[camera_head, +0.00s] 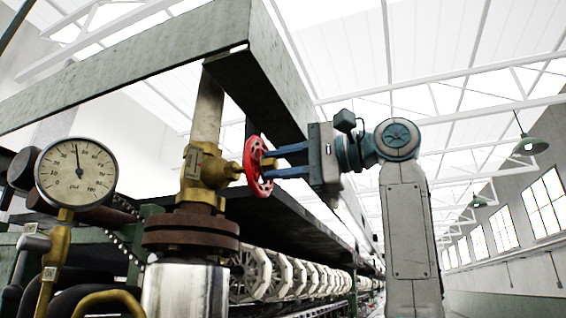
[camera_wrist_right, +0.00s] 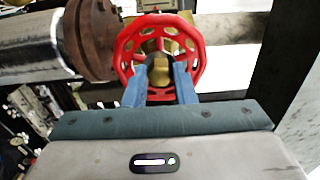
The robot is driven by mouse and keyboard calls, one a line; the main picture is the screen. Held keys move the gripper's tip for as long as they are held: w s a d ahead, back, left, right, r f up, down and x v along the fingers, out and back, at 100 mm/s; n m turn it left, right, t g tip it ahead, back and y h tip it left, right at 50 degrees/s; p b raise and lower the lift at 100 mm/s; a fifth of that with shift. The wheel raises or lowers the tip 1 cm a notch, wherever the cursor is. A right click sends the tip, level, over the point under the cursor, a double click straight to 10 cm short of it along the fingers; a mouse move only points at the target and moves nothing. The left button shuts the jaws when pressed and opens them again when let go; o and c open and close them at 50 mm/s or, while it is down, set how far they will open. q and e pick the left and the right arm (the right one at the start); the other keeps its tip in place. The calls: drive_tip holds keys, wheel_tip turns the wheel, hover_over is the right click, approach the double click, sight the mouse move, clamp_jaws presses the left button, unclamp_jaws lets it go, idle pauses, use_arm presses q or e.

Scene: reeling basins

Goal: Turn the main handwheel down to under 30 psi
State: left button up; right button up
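The red main handwheel (camera_head: 254,166) stands nearly edge-on at the right of a brass valve (camera_head: 205,168). In the right wrist view the handwheel (camera_wrist_right: 196,50) faces me, with its brass hub (camera_wrist_right: 160,72) at the middle. My right gripper (camera_head: 267,164) reaches in from the right. Its two blue fingers lie on either side of the hub and appear closed against it. The round psi gauge (camera_head: 77,178) is at the left; its needle points almost straight up, between the 40 and 60 marks as far as I can read. My left gripper is not in view.
A green steel beam (camera_head: 165,60) runs overhead, close above the valve. A rusty flange (camera_head: 190,232) and pale pipe (camera_head: 186,291) stand below the valve. Reeling machinery (camera_head: 300,277) runs back beneath a dark shelf. The room right of my arm is open.

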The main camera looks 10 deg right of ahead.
drive_tip(key=c, duration=0.3)
drive_tip(key=shift+f+m+b, duration=0.2)
drive_tip(key=shift+m+b, duration=0.35)
drive_tip(key=shift+m, duration=0.15)
drive_tip(key=shift+c, duration=0.2)
drive_tip(key=m+b, duration=0.2)
drive_tip(key=m, duration=0.2)
drive_tip(key=m+b, duration=0.3)
drive_tip(key=m, duration=0.2)
drive_tip(key=shift+m, duration=0.4)
drive_tip(key=m+b, duration=0.2)
drive_tip(key=m, duration=0.2)
drive_tip(key=shift+m, duration=0.7)
drive_tip(key=shift+r+m, duration=0.2)
drive_tip(key=shift+m, duration=0.2)
drive_tip(key=o, duration=0.9)
drive_tip(key=shift+c, duration=0.2)
